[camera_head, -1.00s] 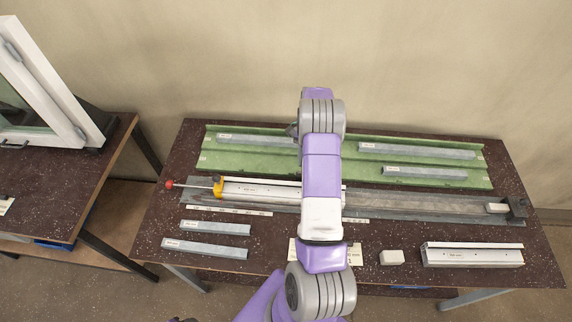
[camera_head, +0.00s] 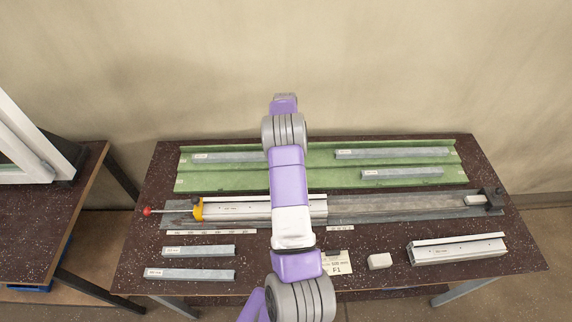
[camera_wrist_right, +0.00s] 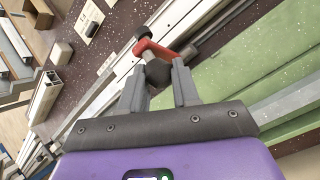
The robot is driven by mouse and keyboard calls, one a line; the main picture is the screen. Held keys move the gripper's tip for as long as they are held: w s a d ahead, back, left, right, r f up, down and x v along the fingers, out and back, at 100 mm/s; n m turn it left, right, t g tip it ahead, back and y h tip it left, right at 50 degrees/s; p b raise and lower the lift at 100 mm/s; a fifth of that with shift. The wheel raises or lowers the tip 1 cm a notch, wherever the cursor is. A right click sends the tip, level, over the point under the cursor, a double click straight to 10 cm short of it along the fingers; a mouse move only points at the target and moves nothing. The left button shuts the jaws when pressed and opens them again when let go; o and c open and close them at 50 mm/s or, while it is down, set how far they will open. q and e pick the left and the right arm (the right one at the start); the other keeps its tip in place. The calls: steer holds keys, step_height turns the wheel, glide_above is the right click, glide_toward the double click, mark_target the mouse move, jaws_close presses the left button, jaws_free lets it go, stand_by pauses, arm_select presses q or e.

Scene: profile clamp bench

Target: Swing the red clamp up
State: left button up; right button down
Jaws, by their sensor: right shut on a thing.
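The red clamp (camera_wrist_right: 150,47) shows in the right wrist view, with a grey pin and a dark round knob (camera_wrist_right: 158,73). My right gripper (camera_wrist_right: 158,82) is shut on the clamp's dark knob, one grey finger on each side. In the head view my right arm stands in front of the clamp and the gripper, so both are hidden there. How far the clamp is tilted is hard to tell. My left gripper is in neither view.
A long grey rail (camera_head: 400,204) carries a white profile (camera_head: 240,212). A rod with a red ball (camera_head: 147,211) sticks out at its left end. Behind lies a green tray (camera_head: 320,183) with grey bars. Loose bars (camera_head: 190,275), a white block (camera_head: 380,261) and another profile (camera_head: 457,251) lie in front.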

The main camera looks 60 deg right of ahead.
steer(key=shift+w+a+f, duration=0.2)
steer(key=shift+a+f, duration=0.1)
steer(key=shift+f, duration=0.2)
stand_by(0.3)
steer(key=c, duration=0.9)
jaws_free()
steer(key=shift+w, duration=0.15)
steer(key=shift+d, duration=0.25)
steer(key=shift+r, duration=0.1)
steer(key=shift+v, duration=3.65)
steer(key=shift+d, duration=0.1)
